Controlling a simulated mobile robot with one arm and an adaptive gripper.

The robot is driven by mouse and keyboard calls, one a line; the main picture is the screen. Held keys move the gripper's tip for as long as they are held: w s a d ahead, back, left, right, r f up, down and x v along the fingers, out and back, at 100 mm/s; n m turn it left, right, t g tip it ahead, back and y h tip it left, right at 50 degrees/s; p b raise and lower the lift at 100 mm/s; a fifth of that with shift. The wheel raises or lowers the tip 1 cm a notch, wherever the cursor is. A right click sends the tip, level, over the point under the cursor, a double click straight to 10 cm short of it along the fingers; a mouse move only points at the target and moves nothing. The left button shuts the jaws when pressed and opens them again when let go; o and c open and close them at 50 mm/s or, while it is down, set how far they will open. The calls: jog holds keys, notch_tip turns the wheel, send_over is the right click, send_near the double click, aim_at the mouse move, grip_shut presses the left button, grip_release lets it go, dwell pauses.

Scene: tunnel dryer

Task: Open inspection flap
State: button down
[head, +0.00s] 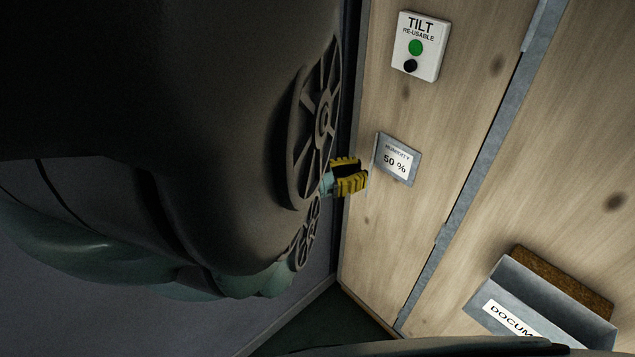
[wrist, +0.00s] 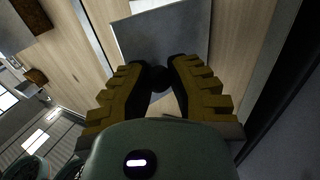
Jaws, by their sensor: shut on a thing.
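The inspection flap is a grey plate (wrist: 160,38) in front of the fingers in the wrist view. In the head view it shows nearly edge-on as a thin pale strip (head: 374,154), standing out from the wooden wall at the left edge of the humidity panel (head: 398,158), which reads "50 %". My gripper (head: 363,173) has yellow ribbed fingers and is just left of the flap. In the wrist view my gripper (wrist: 157,70) is shut on a dark round knob (wrist: 157,80) at the flap's face. The flap's hinge is not clearly visible.
A white tilt indicator (head: 418,46) is on the wall above the panel. A grey document holder (head: 545,297) sticks out at lower right. A grey metal strip (head: 470,190) runs down the wooden wall. Dark floor (head: 330,322) shows at the bottom.

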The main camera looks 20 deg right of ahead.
jog(key=shift+w+a+r, duration=0.2)
jog(key=shift+w+a, duration=0.3)
jog(key=shift+w, duration=0.2)
jog(key=c, duration=1.1)
grip_release()
jog(key=shift+w, duration=0.15)
jog(key=o, duration=0.3)
jog(key=shift+d+f, duration=0.1)
jog(key=shift+r, duration=0.2)
notch_tip(320, 180, up, 10)
jog(key=shift+f, duration=0.2)
